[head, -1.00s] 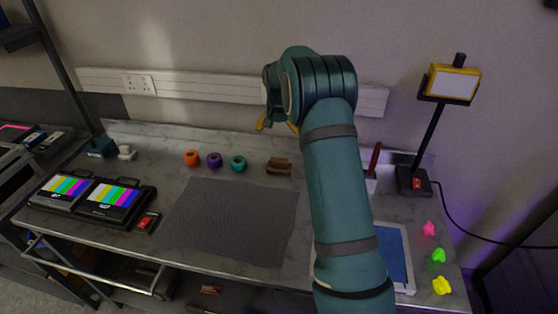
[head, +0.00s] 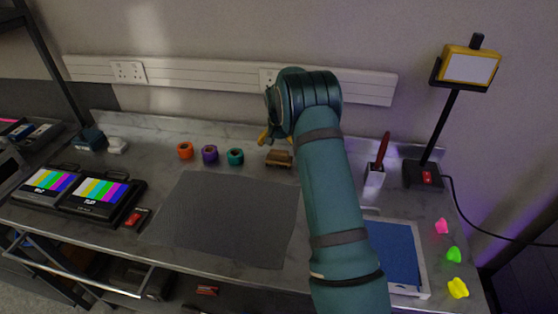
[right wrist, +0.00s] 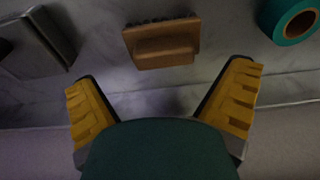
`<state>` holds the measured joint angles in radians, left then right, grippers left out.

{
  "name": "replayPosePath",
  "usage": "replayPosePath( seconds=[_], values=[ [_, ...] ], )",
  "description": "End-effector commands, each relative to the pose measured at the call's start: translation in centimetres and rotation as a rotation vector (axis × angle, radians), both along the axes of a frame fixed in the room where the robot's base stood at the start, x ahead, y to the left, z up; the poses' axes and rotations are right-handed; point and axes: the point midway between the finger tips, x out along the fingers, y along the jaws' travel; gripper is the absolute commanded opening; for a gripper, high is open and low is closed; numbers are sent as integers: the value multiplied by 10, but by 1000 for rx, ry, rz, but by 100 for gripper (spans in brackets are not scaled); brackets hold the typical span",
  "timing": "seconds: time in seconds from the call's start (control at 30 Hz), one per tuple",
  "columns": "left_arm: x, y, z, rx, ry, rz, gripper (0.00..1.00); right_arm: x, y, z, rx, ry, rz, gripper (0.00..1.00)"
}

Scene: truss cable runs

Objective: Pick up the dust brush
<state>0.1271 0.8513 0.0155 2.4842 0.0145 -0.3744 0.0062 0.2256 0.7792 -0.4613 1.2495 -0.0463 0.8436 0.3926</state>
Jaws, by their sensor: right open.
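The dust brush (head: 279,159), a brown wooden block with dark bristles, lies on the grey bench behind the dark mat. It also shows in the right wrist view (right wrist: 162,46), with the bristles along its far edge in that picture. My right gripper (head: 272,137) is above and behind the brush in the head view, partly hidden by its own wrist. In the right wrist view its yellow fingers (right wrist: 164,98) are spread wide and empty. The brush lies beyond the fingertips, roughly centred between them and apart from both. My left gripper is not in view.
A teal tape roll (head: 235,157) sits left of the brush, with purple (head: 209,154) and orange (head: 185,151) rolls further left. A red-handled tool in a white holder (head: 376,175) and a lamp stand (head: 424,175) are to the right. The wall is close behind.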

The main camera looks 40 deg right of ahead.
Motion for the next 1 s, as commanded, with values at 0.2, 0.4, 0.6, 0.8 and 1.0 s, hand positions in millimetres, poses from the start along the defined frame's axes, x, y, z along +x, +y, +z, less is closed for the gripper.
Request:
replayPosePath(
  seconds=[0.2, 0.4, 0.6, 0.8, 1.0],
  values=[
    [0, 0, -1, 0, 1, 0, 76, 3, 0, -16, 1, 2, 1, 100],
    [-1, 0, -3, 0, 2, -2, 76, 7, -2, -45, 1, 2, 0, 100],
    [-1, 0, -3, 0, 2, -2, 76, 8, -3, -52, 0, -1, 1, 100],
    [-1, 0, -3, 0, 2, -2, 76, 8, -3, -52, 1, -1, 1, 65],
    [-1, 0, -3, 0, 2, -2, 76, 8, -3, -52, 1, -1, 1, 34]
  ],
)
